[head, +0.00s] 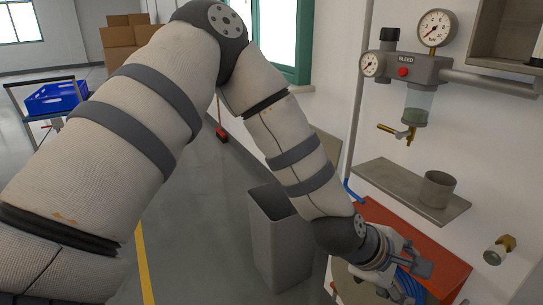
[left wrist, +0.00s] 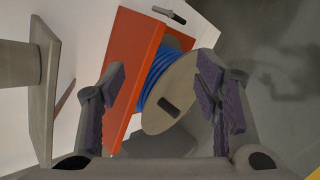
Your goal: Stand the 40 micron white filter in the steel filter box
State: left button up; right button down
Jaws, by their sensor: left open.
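I cannot make out a white filter in either view. An open-fronted grey metal box (head: 505,35) is on the wall at the top right of the head view; its inside shows only in part, and I cannot tell whether it is the steel filter box. My left gripper (head: 415,277) is at the lower right of the head view, in front of the red panel. In the left wrist view, its fingers (left wrist: 166,90) are spread wide with nothing between them. A reel with blue hose lies beyond them. My right gripper is not in view.
A grey shelf (head: 385,185) carries a grey cup (head: 437,189). Above it are gauges (head: 437,27) and a clear bowl (head: 416,108). The red panel (head: 447,262) and blue hose (left wrist: 167,75) are near my gripper. A grey bin (head: 280,245) stands on the floor.

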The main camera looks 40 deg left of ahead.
pick_arm(q)
jog(key=s+a+f+m+g+y, duration=0.1)
jog(key=s+a+f+m+g, duration=0.25)
jog(key=s+f, duration=0.6)
jog(key=s+a+f+m+g+y, duration=0.1)
jog(key=s+a+f+m+g, duration=0.1)
jog(key=s, duration=0.7)
jog(key=s+a+f+m+g+y, duration=0.1)
jog(key=s+a+f+m+g, duration=0.1)
jog(key=s+a+f+m, duration=0.2)
jog(key=s+a+f+m+g+y, duration=0.1)
jog(key=s+a+f+m, duration=0.3)
jog(key=s+m, duration=0.4)
jog(key=s+f+g, duration=0.1)
jog(key=s, duration=0.4)
jog(key=shift+s+f+y, duration=0.2)
jog(key=shift+s+y, duration=0.1)
jog(key=shift+s, duration=0.05)
